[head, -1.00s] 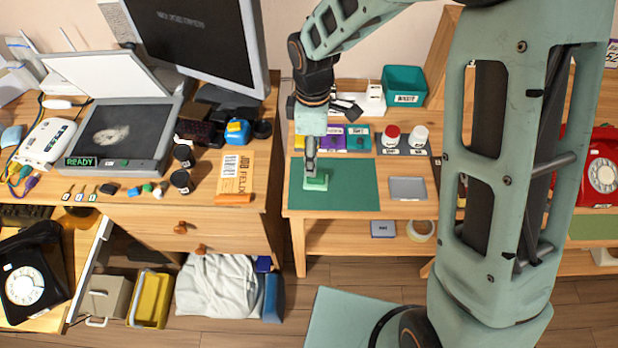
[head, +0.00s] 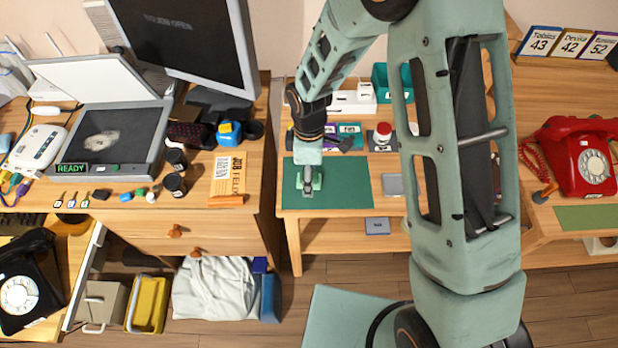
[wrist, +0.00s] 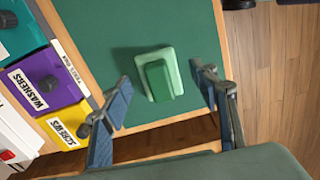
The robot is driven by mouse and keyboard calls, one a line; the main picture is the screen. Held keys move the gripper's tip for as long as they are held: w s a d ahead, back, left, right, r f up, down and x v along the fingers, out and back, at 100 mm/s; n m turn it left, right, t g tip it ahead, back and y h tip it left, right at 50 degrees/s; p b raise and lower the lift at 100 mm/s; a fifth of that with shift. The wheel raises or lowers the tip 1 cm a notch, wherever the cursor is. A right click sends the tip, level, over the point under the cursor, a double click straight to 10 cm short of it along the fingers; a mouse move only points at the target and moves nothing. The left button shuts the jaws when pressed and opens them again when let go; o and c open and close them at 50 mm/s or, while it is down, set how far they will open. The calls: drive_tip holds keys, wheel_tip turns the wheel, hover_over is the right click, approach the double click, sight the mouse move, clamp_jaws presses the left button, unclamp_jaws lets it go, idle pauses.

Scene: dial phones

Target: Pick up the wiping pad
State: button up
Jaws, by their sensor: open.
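The wiping pad is a pale green block with a darker green grip on top; it lies on the green mat. In the wrist view, the pad (wrist: 173,56) sits between my two fingers, with a visible gap on each side. My gripper (wrist: 163,80) is open and empty above it. In the head view, my gripper (head: 308,187) is over the left part of the green mat (head: 350,185) and hides most of the pad. I cannot tell the exact height between fingertips and pad.
Behind the mat are labelled bins, including a purple washers bin (wrist: 45,78) and a yellow screws bin (wrist: 72,125), and a red-capped bottle (head: 382,134). A grey pad (head: 393,185) lies right of the mat. A red phone (head: 580,155) stands farther right. The mat's right part is clear.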

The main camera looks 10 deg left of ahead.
drive_tip(key=c, duration=1.2)
drive_tip(key=shift+c, duration=0.2)
drive_tip(key=shift+r, duration=0.15)
drive_tip(key=shift+r, duration=0.25)
wheel_tip(320, 180, up, 2)
drive_tip(key=shift+r, duration=0.15)
drive_tip(key=s+a+r, duration=0.4)
drive_tip(key=s+r, duration=0.6)
drive_tip(key=s, duration=0.3)
drive_tip(key=shift+s+b, duration=0.25)
drive_tip(key=shift+b, duration=0.05)
